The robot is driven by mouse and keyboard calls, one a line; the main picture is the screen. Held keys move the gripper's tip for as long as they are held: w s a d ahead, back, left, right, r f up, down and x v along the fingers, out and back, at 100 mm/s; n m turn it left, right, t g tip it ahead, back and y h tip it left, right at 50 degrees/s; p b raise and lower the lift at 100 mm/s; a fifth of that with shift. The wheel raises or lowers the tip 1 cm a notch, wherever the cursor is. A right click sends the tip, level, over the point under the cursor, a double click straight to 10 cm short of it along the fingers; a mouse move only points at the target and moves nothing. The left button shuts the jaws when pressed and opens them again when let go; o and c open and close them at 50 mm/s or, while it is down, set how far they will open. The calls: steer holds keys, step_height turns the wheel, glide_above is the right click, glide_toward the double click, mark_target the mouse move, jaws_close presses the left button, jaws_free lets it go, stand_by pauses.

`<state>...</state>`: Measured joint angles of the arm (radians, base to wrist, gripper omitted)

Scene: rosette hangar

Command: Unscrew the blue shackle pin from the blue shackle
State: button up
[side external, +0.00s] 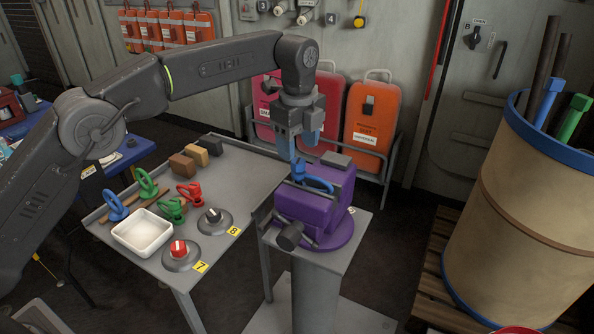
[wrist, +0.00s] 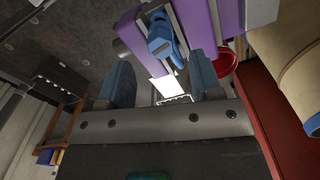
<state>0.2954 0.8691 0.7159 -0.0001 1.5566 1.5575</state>
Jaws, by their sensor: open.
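The blue shackle (side external: 318,184) is held in a purple vise (side external: 313,210) on a grey pedestal, its curved bow reaching right. A blue upright part, which looks like the head of the blue shackle pin (side external: 298,168), rises at its left end. My gripper (side external: 303,149) points down just above this end, with its two bluish fingers apart and nothing seen between them. In the wrist view, the fingers stand left and right of my gripper (wrist: 162,66). Blue shackle hardware (wrist: 163,38) shows beyond the fingertips against the purple vise (wrist: 135,32). Pin and shackle cannot be told apart there.
A grey bench (side external: 240,185) left of the vise holds a white tray (side external: 142,234), several blue, green and red shackles, blocks and two round knobs. Orange and red cases (side external: 370,115) stand behind. A large barrel (side external: 500,200) is at right.

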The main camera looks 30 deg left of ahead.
mark_target(298, 161)
steer(key=shift+f, duration=0.15)
steer(key=shift+f, duration=0.9)
steer(key=shift+f, duration=0.15)
steer(key=shift+f, duration=0.8)
jaws_close()
steer(key=n, duration=0.9)
steer(key=shift+n, duration=0.4)
